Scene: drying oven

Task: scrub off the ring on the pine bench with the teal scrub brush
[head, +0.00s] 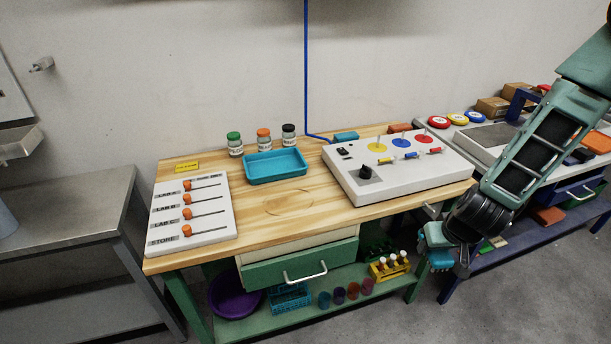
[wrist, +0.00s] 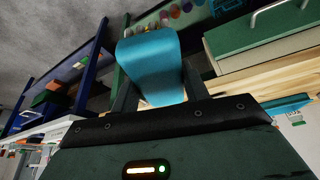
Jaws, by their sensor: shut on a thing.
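The pine bench (head: 230,262) stands in the middle of the head view. A faint brownish ring (head: 290,203) marks its top, in front of the teal tray (head: 262,180). My gripper (head: 452,250) is off the bench's right front corner, out past the edge. It is shut on the teal scrub brush (head: 437,234), apart from the bench top. In the wrist view the brush (wrist: 150,62) sits between the two dark fingers of my gripper (wrist: 160,92). The bristles cannot be made out clearly.
A white slider panel (head: 210,228) lies on the bench's left, and a white control box (head: 385,192) on its right. Several jars (head: 263,138) stand behind the tray. A teal block (head: 346,136) lies at the back. The bench top around the ring is clear.

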